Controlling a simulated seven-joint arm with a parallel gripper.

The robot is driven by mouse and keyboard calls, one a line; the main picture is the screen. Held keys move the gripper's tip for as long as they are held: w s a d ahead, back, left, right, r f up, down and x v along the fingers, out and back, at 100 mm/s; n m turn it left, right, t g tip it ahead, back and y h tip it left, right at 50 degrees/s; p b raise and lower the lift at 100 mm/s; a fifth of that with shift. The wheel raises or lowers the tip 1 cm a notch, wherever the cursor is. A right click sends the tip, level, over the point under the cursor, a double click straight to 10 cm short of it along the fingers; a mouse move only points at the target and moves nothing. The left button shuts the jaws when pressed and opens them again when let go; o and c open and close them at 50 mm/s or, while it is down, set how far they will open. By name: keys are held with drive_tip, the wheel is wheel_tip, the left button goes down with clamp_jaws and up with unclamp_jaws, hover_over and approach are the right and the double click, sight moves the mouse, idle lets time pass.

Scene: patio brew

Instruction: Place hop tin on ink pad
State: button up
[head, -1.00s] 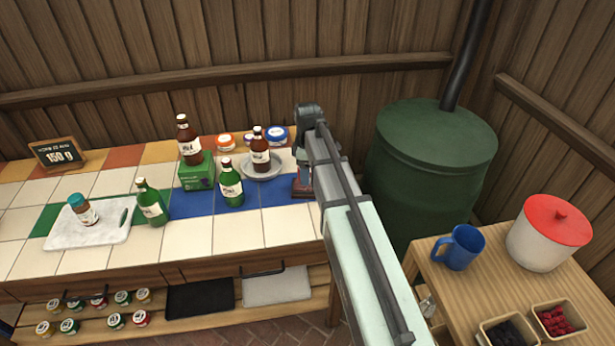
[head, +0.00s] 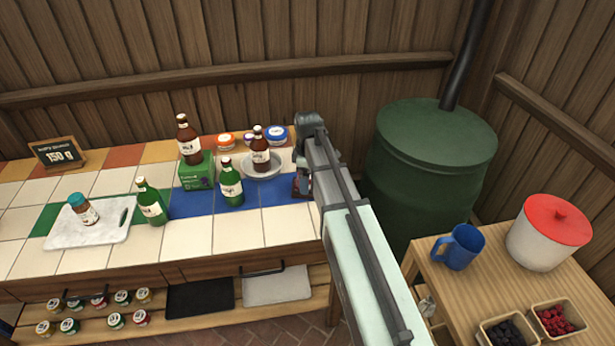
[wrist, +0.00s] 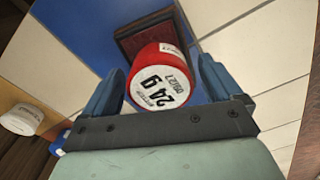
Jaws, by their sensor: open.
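The hop tin (wrist: 164,79), red with a white label reading 24 g, is between my gripper's two fingers in the wrist view. My gripper (wrist: 155,85) is open, with a finger on either side of the tin. The dark red-framed ink pad (wrist: 139,41) lies just beyond the tin, partly covered by it; I cannot tell whether the tin rests on it. In the head view the ink pad (head: 301,188) shows on the counter beside my arm. My gripper and the tin are hidden there behind my own arm.
A plate (head: 264,171) with a brown bottle stands left of the pad. Green bottles (head: 231,184), a green box (head: 196,171) and lidded jars (head: 277,134) are nearby. A green barrel (head: 430,165) stands right.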

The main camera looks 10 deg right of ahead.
wheel_tip(320, 180, up, 12)
drive_tip(key=shift+r, duration=0.2)
idle(0.7)
